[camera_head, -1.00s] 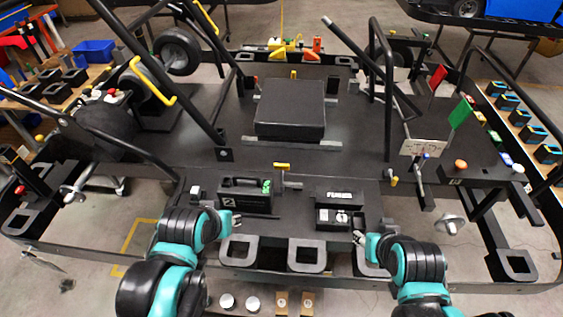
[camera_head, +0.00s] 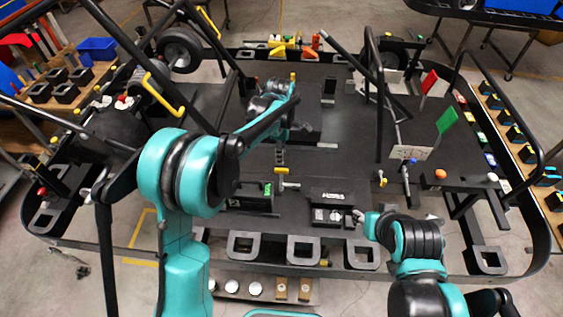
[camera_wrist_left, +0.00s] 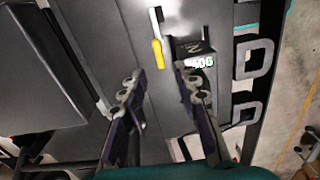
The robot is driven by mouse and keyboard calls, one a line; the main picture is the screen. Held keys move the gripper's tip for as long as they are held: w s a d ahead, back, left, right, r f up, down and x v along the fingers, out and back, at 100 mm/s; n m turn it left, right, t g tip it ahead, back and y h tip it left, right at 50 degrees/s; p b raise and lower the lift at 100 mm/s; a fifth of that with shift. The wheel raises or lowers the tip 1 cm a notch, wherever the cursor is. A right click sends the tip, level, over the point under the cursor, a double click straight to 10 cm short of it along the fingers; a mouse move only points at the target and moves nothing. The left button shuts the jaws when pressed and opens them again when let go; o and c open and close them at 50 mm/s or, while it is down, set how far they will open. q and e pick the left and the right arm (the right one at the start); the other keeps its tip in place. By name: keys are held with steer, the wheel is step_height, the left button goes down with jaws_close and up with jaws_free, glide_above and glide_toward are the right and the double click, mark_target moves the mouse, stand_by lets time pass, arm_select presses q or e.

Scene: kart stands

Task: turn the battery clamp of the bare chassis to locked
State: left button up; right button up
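The battery clamp (camera_head: 289,184) has a grey bar and a yellow grip, and stands at the right end of a black battery box (camera_head: 245,200) with a green display. In the left wrist view the clamp's yellow grip (camera_wrist_left: 158,53) lies ahead of the gap between my fingertips, with the display box (camera_wrist_left: 197,50) to its right. My left gripper (camera_head: 279,155) hangs from above, just behind the clamp; its fingers (camera_wrist_left: 157,76) are apart with nothing between them. My right gripper (camera_head: 360,216) is beside a second black box (camera_head: 330,215); its fingers are too small to read.
The chassis deck (camera_head: 345,135) around the clamp is flat and mostly clear. Black roll-cage tubes rise at left and right. Red (camera_head: 429,80) and green (camera_head: 446,119) flags stand at the right. Square grey frames (camera_head: 303,249) line the front edge.

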mark_target(281, 169)
arm_select(q)
steer(key=shift+w+d+f, duration=0.15)
steer(key=shift+f, duration=0.15)
step_height(281, 169, down, 8)
steer(key=shift+r+b, duration=0.2)
steer(key=shift+b, duration=0.3)
jaws_close()
